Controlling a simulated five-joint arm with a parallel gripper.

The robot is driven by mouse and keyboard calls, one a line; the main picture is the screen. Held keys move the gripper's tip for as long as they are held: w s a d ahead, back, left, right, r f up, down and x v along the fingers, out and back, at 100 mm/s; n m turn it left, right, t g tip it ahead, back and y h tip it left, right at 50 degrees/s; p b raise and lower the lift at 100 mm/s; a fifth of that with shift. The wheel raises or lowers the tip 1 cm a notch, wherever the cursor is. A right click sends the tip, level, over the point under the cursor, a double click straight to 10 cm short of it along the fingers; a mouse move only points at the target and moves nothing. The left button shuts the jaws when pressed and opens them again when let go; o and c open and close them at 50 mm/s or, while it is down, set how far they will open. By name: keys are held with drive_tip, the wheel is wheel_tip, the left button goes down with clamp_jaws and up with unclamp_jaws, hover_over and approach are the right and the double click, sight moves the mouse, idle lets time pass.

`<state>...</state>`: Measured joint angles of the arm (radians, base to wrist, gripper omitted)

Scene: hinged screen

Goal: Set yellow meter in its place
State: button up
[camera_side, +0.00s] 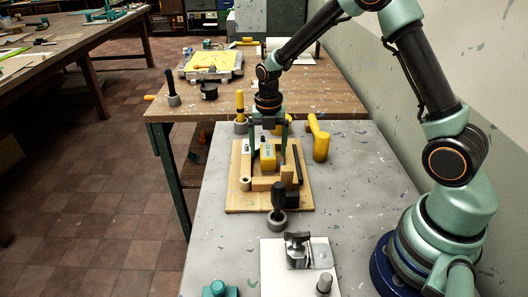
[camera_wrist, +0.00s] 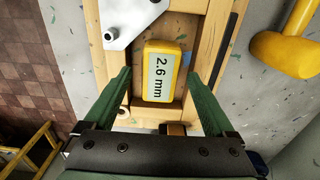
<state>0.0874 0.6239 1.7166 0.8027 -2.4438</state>
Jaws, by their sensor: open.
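The yellow meter (camera_wrist: 163,74) is a small block with a pale display reading "2.6 mm", lying in the framed area of a wooden board in the wrist view. In the side view the meter (camera_side: 267,156) sits on the wooden board (camera_side: 233,188). My gripper (camera_wrist: 158,82) is open, with one green finger on each side of the meter and visible gaps between. In the side view my gripper (camera_side: 268,145) points down over the board. Whether the fingertips reach down to the meter's level I cannot tell.
A yellow mallet-like object (camera_side: 319,140) stands right of the board. A dark-handled tool (camera_side: 279,205) stands at its front edge. A white plate with a metal clamp (camera_side: 298,248) lies nearer the camera. A light metal bracket (camera_wrist: 120,22) lies beside the meter.

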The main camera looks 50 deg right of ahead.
wheel_tip(320, 180, up, 12)
idle(0.4)
drive_tip(key=s+a+r+m+t, duration=0.2)
drive_tip(key=s+r+m, duration=0.2)
drive_tip(key=s+m, duration=0.4)
drive_tip(key=s+a+r+m+t, duration=0.2)
drive_tip(key=s+m, duration=0.5)
drive_tip(key=m, duration=1.2)
drive_tip(key=shift+s+r+t, duration=0.35)
drive_tip(key=shift+r+t, duration=0.45)
drive_tip(key=shift+r, duration=0.05)
